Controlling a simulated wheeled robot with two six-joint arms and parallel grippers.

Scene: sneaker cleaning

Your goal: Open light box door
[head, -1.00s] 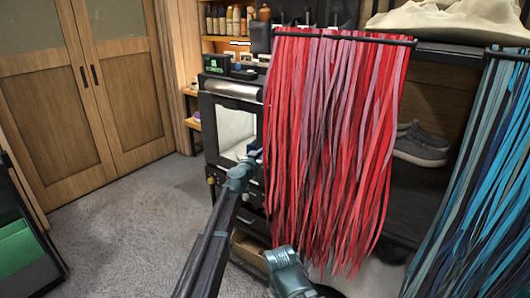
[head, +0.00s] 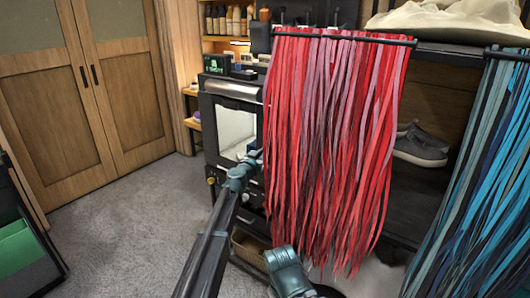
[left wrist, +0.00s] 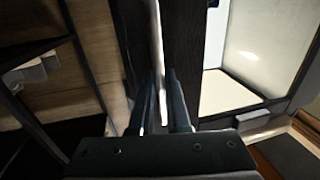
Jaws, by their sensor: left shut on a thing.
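The light box (head: 232,92) stands left of the hanging red laces, with a dark-framed door and a window (head: 236,130) showing a bright white inside. My left gripper (head: 256,155) is at the right side of the door, partly against the red laces. In the left wrist view, the gripper (left wrist: 163,100) is shut on a pale upright door handle (left wrist: 157,45) beside the dark door frame (left wrist: 185,45). The lit window (left wrist: 240,60) is to the right of the fingers. The door looks closed in the head view. My right gripper's fingers do not show.
Red laces (head: 325,140) hang close to the right of my left gripper, and blue laces (head: 480,190) hang farther right. A grey shoe (head: 420,148) sits on a shelf behind. Carpet (head: 130,220) is open in front and left of the light box.

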